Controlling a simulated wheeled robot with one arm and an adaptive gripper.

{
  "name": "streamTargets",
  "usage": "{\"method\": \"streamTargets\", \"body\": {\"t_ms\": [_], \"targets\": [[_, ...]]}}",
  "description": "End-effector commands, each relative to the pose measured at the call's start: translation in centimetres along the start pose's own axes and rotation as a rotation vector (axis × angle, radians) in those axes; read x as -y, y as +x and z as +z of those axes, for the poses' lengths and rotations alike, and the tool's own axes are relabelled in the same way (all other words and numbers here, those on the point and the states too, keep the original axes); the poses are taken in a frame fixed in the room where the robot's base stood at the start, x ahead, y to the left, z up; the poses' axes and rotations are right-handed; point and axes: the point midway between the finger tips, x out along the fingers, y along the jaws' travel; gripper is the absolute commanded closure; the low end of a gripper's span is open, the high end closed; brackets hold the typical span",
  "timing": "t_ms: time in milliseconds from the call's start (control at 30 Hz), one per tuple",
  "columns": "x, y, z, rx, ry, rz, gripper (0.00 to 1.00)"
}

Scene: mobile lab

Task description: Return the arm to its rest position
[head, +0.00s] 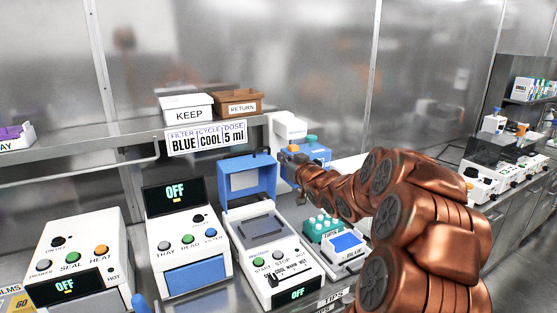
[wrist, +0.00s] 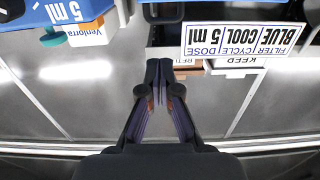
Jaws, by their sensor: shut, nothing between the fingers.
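My copper arm (head: 400,215) reaches from the lower right of the head view up and left over the bench. The wrist view looks upside down, with the sign and shelf boxes beyond the fingertips.
A machine with its blue lid up (head: 248,178) stands left of the arm, by a teal tube rack (head: 322,228). Two switched-off devices (head: 180,240) (head: 75,255) are farther left. A shelf above holds a KEEP box (head: 187,108) and a RETURN box (head: 238,103).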

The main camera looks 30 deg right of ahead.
Motion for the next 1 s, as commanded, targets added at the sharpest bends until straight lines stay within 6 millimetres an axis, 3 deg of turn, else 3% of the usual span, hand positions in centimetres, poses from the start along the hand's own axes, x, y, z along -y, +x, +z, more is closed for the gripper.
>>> {"method": "streamTargets", "body": {"t_ms": [233, 633, 833, 1000], "targets": [[0.0, -2.2, -0.1, 0.002, 0.001, 0.0, 1.0], [0.5, -2.7, 0.0, 0.019, -0.002, 0.002, 1.0], [3.3, -3.6, 2.1, 0.182, -0.02, 0.033, 1.0], [6.8, -6.5, 5.4, 0.405, -0.036, 0.069, 1.0]]}}
